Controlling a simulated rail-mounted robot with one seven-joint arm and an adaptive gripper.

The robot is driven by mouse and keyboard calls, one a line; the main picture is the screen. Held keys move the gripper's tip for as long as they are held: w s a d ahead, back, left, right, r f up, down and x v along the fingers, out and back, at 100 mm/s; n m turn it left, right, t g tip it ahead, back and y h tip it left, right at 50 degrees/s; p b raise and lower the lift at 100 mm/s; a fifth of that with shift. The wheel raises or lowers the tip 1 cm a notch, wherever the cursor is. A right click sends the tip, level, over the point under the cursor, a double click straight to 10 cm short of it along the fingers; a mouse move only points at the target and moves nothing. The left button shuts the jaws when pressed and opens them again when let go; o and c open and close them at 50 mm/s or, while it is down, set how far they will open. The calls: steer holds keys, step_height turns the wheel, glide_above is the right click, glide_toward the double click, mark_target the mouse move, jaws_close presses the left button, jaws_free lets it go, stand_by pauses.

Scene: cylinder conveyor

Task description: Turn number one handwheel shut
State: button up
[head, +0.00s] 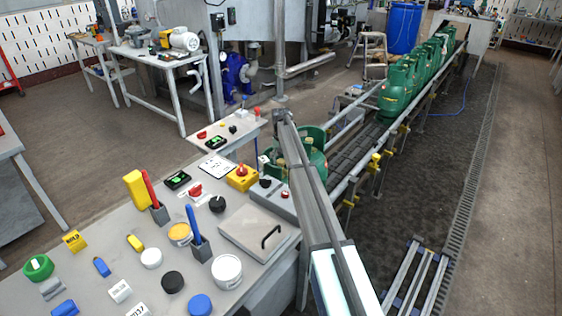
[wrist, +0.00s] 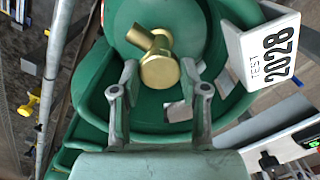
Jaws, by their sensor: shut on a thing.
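In the wrist view, a brass valve (wrist: 158,66) with a round knob stands inside the green collar of a gas cylinder (wrist: 88,100). A short brass stem points up and left from it. My gripper (wrist: 160,75) has its two fingers on either side of the round brass knob, shut on it. I see no number on it. A white tag (wrist: 266,52) reading "TEST 2028" is on the right of the collar.
The roller conveyor (head: 351,149) runs to the back right with several green cylinders (head: 396,90) on it. A grey bench (head: 110,232) with buttons, tubs and pens is at the front left. A small control table (head: 240,140) stands beside the cylinder.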

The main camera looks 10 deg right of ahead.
mark_target(281, 161)
steer(key=m+b, duration=0.1)
steer(key=m, duration=0.4)
steer(key=shift+f+m, duration=0.1)
steer(key=shift+m, duration=0.2)
steer(key=m, duration=0.4)
steer(key=shift+m+b, duration=0.35)
steer(key=shift+m, duration=0.05)
steer(key=o, duration=1.1)
steer(key=shift+o, duration=0.2)
step_height(281, 161, up, 12)
